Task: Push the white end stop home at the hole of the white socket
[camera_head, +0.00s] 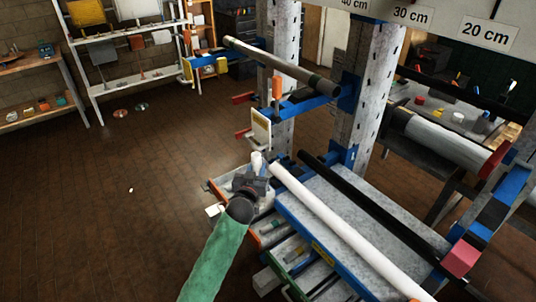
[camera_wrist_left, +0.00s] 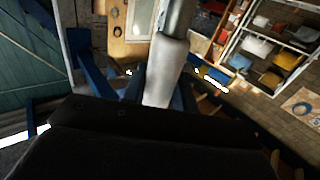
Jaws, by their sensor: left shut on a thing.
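My left gripper (camera_head: 256,182), at the end of the green-sleeved arm, is shut on a small white piece, which I take to be the white end stop (camera_head: 257,160). It stands up out of the jaws. In the left wrist view the end stop (camera_wrist_left: 164,72) is a pale, tapering cylinder rising from the dark gripper. A grey cylinder (camera_wrist_left: 178,16) lines up with its far end; I cannot tell whether they touch. I cannot make out the white socket or its hole with certainty. My right gripper is not in view.
A cream plate (camera_head: 261,132) hangs just beyond the gripper. A long white tube (camera_head: 340,230) and a black bar (camera_head: 375,207) lie on the grey bench to the right. The brown floor (camera_head: 110,210) at left is mostly clear.

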